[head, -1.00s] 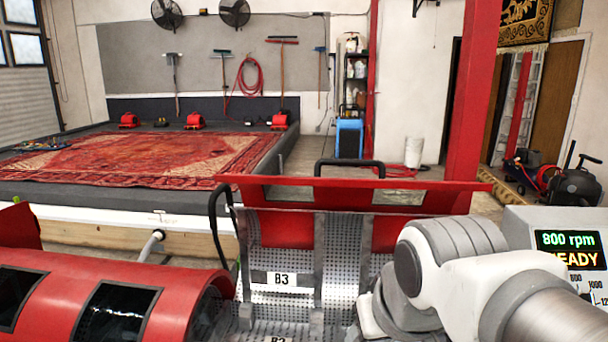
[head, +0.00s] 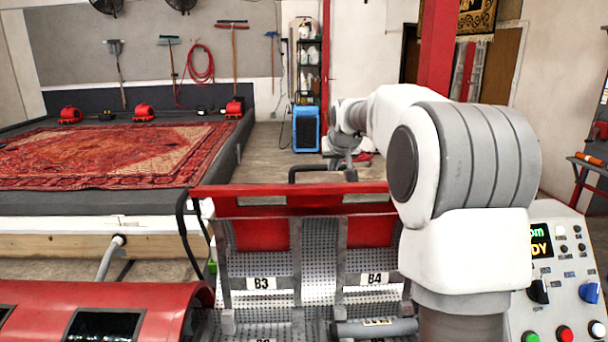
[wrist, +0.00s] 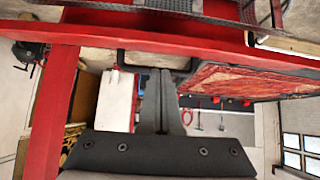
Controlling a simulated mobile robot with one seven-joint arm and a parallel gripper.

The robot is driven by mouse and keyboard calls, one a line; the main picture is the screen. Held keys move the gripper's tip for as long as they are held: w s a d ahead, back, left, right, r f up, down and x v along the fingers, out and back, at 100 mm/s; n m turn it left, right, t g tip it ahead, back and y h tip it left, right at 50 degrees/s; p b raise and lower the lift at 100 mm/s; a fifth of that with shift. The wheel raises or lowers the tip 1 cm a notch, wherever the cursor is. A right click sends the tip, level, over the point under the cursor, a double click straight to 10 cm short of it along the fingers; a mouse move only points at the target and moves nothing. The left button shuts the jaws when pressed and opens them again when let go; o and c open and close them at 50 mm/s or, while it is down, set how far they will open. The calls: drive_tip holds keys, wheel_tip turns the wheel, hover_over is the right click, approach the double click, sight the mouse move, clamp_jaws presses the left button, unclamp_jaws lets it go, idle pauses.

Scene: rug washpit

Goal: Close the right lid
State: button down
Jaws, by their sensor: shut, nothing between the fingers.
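The right lid (head: 262,236) is red and stands open, tipped up behind the perforated metal drum compartments marked B3 and B4. Its black handle (head: 306,169) sticks up from its top edge, partly hidden by my arm. My gripper (head: 348,166) is beyond the lid's top edge, close to the handle, and partly hidden. In the wrist view, my gripper (wrist: 163,72) is shut and empty, its fingertips near the black handle (wrist: 122,58) and the red lid edge (wrist: 200,42). Whether they touch the handle I cannot tell.
The left lid (head: 50,292) is red with dark windows and lies closed at lower left. A control panel (head: 562,270) with buttons stands at right. A red rug (head: 110,155) lies in the washpit. A red post (head: 436,45) and a blue machine (head: 306,128) stand behind.

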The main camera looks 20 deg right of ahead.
sight(334, 187)
drive_tip(key=shift+t, duration=0.3)
drive_tip(key=p+x, duration=0.1)
drive_tip(key=x, duration=0.3)
drive_tip(key=d+r+p+x, duration=0.1)
drive_tip(key=x, duration=0.4)
drive_tip(key=w+d+p+x, duration=0.1)
drive_tip(key=x, duration=0.3)
drive_tip(key=shift+w+d+r, duration=0.1)
drive_tip(key=shift+w+r, duration=0.15)
drive_tip(key=shift+r, duration=0.05)
drive_tip(key=shift+f, duration=0.15)
drive_tip(key=s, duration=0.2)
drive_tip(key=shift+s+a+f, duration=0.1)
drive_tip(key=shift+s+a, duration=0.15)
drive_tip(key=shift+s+a+f+p, duration=0.1)
drive_tip(key=shift+s+f+p, duration=0.15)
drive_tip(key=shift+s, duration=0.35)
drive_tip(key=shift+s+f, duration=0.1)
